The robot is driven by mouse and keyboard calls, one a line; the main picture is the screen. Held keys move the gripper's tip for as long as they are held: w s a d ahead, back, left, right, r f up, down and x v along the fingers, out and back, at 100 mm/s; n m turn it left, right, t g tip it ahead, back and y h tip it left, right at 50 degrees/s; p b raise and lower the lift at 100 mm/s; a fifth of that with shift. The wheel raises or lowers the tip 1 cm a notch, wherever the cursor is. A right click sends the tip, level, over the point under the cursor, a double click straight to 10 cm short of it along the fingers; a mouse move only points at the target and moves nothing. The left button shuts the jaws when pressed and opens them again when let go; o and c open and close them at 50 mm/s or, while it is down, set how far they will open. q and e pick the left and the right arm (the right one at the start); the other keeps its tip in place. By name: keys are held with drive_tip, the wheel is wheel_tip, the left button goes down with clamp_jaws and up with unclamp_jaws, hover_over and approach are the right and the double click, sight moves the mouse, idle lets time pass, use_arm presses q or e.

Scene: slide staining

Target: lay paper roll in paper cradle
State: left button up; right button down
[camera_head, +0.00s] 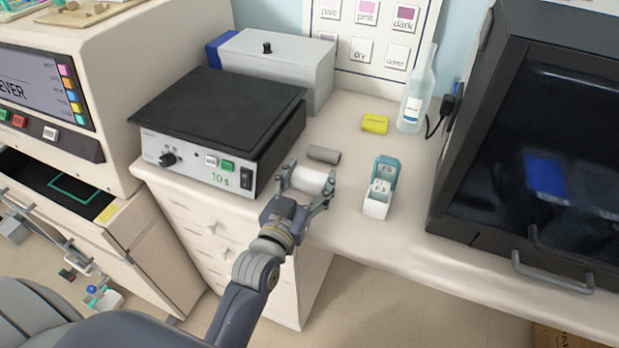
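The white paper roll (309,180) lies crosswise between the fingers of my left gripper (308,184), near the front edge of the counter. The fingers meet its two ends, so the gripper looks shut on it. A small grey, rounded piece (324,154), which looks like the paper cradle, lies on the counter just behind the roll. There is a small gap between them in the picture. Its inner shape is too small to make out. My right gripper is not in view.
A hot plate box (222,113) with a black top stands left of the gripper. A teal and white box (380,187) stands to the right. Behind are a yellow block (375,123) and a clear bottle (415,95). A dark cabinet (545,150) stands at far right.

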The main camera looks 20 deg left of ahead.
use_arm(q)
drive_tip(key=o, duration=0.4)
drive_tip(key=shift+r, duration=0.1)
drive_tip(key=s+b, duration=0.1)
drive_tip(key=s, duration=0.9)
drive_tip(key=shift+s+a, duration=0.15)
drive_tip(key=shift+s+b, duration=0.35)
drive_tip(key=shift+s, duration=0.55)
drive_tip(key=shift+o, duration=0.5)
